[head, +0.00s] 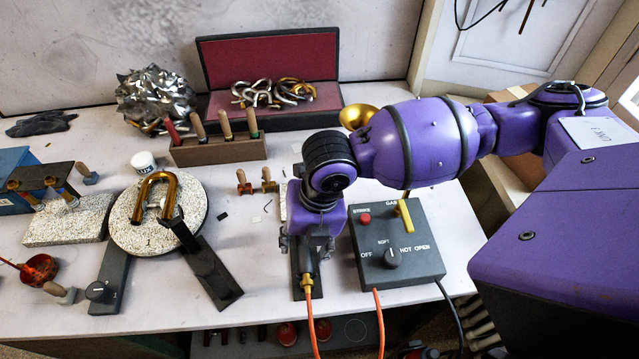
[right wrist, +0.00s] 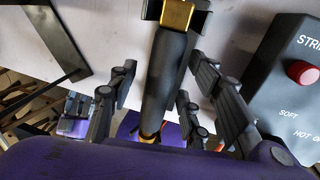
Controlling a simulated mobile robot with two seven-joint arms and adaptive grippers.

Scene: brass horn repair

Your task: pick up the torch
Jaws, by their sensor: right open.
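The torch has a dark handle with a brass fitting and an orange hose at its near end; in the head view the torch (head: 306,281) is partly hidden beneath my right gripper (head: 308,243). In the right wrist view the torch's dark handle (right wrist: 166,75) runs between the fingers of my right gripper (right wrist: 168,88). The fingers are open on both sides of the handle, with a gap visible on each side. My left gripper is not in view.
A dark control box (head: 397,243) with a red button and yellow lever stands right of the torch. A round speckled block (head: 137,232) bearing a brass U-shaped tube is at left. A wooden tool rack (head: 217,151) and open red-lined case (head: 290,57) stand behind.

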